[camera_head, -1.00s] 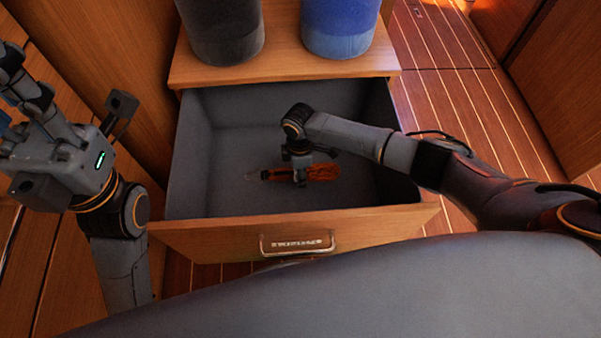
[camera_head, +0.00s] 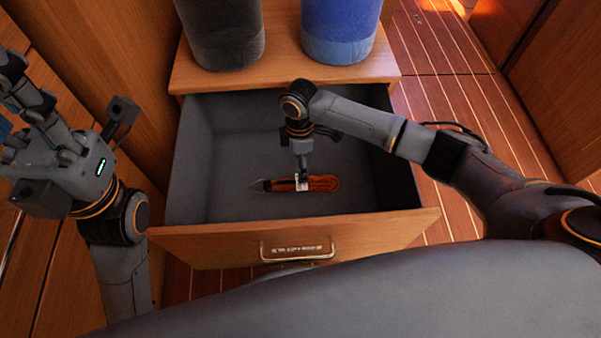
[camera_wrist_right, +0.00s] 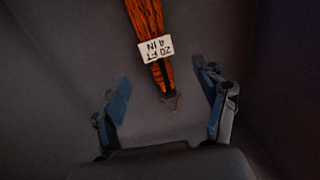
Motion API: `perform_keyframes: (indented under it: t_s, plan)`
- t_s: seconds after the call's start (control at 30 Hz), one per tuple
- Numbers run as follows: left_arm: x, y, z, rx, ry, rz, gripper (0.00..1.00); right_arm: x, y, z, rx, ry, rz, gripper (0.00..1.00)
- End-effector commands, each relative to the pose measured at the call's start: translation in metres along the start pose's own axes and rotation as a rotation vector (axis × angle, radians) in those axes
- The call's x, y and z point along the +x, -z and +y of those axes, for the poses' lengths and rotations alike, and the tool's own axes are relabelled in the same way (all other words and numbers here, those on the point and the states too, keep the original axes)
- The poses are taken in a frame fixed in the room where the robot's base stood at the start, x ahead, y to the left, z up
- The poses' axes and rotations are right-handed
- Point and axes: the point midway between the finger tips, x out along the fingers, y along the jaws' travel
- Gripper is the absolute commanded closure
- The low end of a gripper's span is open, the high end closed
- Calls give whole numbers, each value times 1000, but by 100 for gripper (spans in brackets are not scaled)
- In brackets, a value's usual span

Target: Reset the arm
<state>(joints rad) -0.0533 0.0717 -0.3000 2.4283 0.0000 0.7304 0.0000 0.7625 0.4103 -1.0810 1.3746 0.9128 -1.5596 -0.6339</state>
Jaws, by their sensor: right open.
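A coiled orange line (camera_head: 325,184) with a white tag lies on the floor of the open drawer (camera_head: 215,232), its dark narrow end pointing left. In the right wrist view the orange line (camera_wrist_right: 147,18) runs in from the top; its tag reads "20 FT 4 IN". My right gripper (camera_head: 303,172) points down over the line inside the drawer. In the right wrist view my right gripper (camera_wrist_right: 164,92) has its fingers apart, with the line's dark end between and beyond them. My left gripper (camera_head: 28,105) is at the upper left, away from the drawer; its finger gap is unclear.
A dark grey cylinder (camera_head: 222,30) and a blue cylinder (camera_head: 340,30) stand on the wooden top behind the drawer. The drawer walls surround my right gripper. A metal handle (camera_head: 297,248) is on the drawer front. Striped wooden floor (camera_head: 440,50) is clear at the right.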

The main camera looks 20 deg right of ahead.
Motion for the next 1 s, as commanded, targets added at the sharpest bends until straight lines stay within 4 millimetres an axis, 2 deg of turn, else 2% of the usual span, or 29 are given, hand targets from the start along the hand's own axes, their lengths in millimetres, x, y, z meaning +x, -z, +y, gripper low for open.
perform_keyframes:
  t_s: [0.03, 0.2, 0.47, 0.57, 0.67, 0.77, 0.8, 0.87, 0.9, 0.97, 1.0]
  plan:
    - [0, 0, 0, 0, 0, 0, 66, -10, 0, 0, 0, -2, 1, 28]
    - [0, 0, 0, 0, 0, 0, 66, -31, 0, 0, -1, -1, 1, 28]
    - [0, 0, 0, 0, 0, 0, 66, -38, 0, 0, 0, 1, 0, 28]
    - [4, -8, -1, 2, 2, -40, 66, -44, 0, -1, 0, 0, 0, 28]
    - [9, -36, -4, 9, 8, -186, 66, -60, 0, -2, 0, 0, 0, 28]
    - [4, -84, -11, 19, 20, -446, 66, -86, 0, -4, 0, 0, 1, 28]
    - [-4, -104, -14, 23, 27, -572, 66, -98, 0, -5, 0, 0, 1, 28]
    - [-24, -132, -19, 29, 38, -769, 66, -114, 0, -7, 0, 0, 0, 28]
    - [-41, -148, -22, 32, 45, -899, 66, -124, 0, -8, 0, 1, 0, 28]
    - [-70, -165, -26, 34, 57, -1092, 66, -139, 0, -9, 0, 1, 0, 28]
    - [-92, -172, -29, 36, 65, -1219, 66, -148, 0, -10, 0, 1, 0, 28]
